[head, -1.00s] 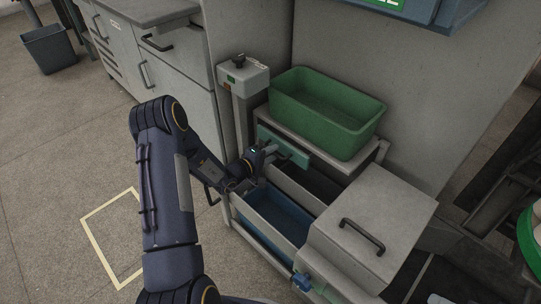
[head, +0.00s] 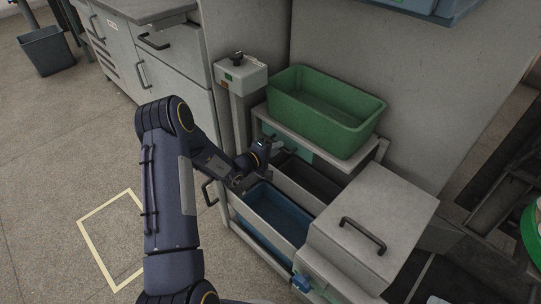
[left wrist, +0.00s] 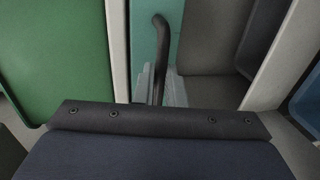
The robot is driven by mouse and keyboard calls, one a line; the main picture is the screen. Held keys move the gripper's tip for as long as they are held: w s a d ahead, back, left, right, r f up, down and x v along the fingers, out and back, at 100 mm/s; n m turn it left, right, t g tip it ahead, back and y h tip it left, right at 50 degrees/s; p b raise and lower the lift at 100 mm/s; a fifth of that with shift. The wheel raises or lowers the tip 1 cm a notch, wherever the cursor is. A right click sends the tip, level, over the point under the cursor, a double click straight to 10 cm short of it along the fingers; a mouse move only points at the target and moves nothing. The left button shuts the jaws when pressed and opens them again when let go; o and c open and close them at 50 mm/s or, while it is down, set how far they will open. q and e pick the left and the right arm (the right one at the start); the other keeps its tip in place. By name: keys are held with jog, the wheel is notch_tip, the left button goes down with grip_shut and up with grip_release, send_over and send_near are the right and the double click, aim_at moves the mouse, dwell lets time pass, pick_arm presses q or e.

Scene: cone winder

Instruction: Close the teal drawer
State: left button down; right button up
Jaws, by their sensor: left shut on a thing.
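The teal drawer front (head: 300,155) is below the shelf that bears the green bin, mostly in shade and partly hidden by my left gripper. Its dark bar handle shows in the left wrist view (left wrist: 159,45), in front of the teal panel (left wrist: 141,35). My left gripper (head: 277,147) is at this handle and shut on it; its fingers show only partly in the left wrist view, on both sides of the bar. How far the drawer still stands out is hard to tell from the head view. My right gripper is not in view.
A green bin (head: 290,82) stands on the shelf above. Below are open compartments, one with a blue floor (head: 275,216). A grey lidded box (head: 400,212) with a black handle is at the right. A post with a switch box (head: 240,72) stands close to my left arm.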

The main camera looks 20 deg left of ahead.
pick_arm(q)
jog(key=shift+w+r, duration=0.1)
jog(key=c, duration=1.5)
grip_release()
jog(key=shift+w, duration=0.1)
jog(key=p+v, duration=0.2)
jog(key=v, duration=0.5)
jog(key=shift+s, duration=0.35)
jog(key=shift+r, duration=0.15)
